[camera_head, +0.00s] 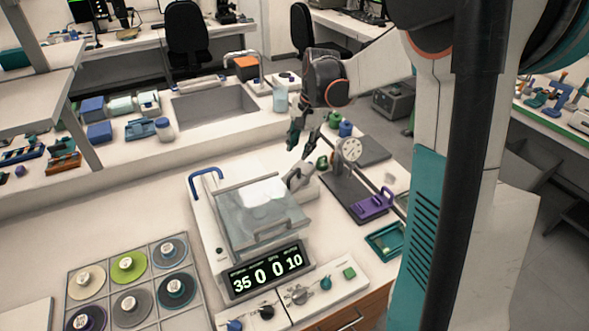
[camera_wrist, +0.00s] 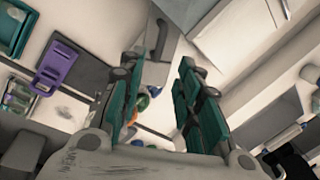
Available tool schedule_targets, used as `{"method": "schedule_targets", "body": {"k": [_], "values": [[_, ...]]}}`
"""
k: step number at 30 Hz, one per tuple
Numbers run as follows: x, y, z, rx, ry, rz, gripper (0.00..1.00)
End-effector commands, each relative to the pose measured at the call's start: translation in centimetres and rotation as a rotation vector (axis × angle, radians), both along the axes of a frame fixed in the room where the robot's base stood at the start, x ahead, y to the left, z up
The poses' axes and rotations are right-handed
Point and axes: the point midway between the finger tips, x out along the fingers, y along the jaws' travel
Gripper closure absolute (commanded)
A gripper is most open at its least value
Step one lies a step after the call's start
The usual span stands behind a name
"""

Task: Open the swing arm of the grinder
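The grinder (camera_head: 208,240) is a white bench machine with a lit display (camera_head: 266,271) and a clear cover (camera_head: 262,215) over its middle. A pale grey arm-like part (camera_head: 299,176), apparently the swing arm, sits at its right rear corner. In the wrist view a pale part with a dark end (camera_wrist: 158,45) shows ahead of the fingers, probably the same part. My gripper (camera_head: 304,143) is open and empty, above and behind this part, with its fingers pointing down. In the wrist view its two teal fingers (camera_wrist: 155,78) stand well apart. No contact with the grinder shows.
A dial gauge (camera_head: 350,150) and a purple handled piece (camera_head: 374,204) stand on a dark plate right of the grinder. A teal tray (camera_head: 385,241) lies at the front right. A rack of discs (camera_head: 110,290) is at the left. A sink (camera_head: 215,103) lies behind.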

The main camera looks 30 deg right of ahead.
Motion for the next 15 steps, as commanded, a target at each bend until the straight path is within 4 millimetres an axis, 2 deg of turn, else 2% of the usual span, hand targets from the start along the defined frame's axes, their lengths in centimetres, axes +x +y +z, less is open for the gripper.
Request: {"method": "schedule_targets", "body": {"k": [1,6,15], "values": [[0.2,0.1,-1.4,0.000,0.000,0.001,0.69],[0.8,0.4,-4.7,0.000,0.000,0.001,0.69],[1.5,0.9,-8.9,0.000,0.000,0.001,0.69]]}}
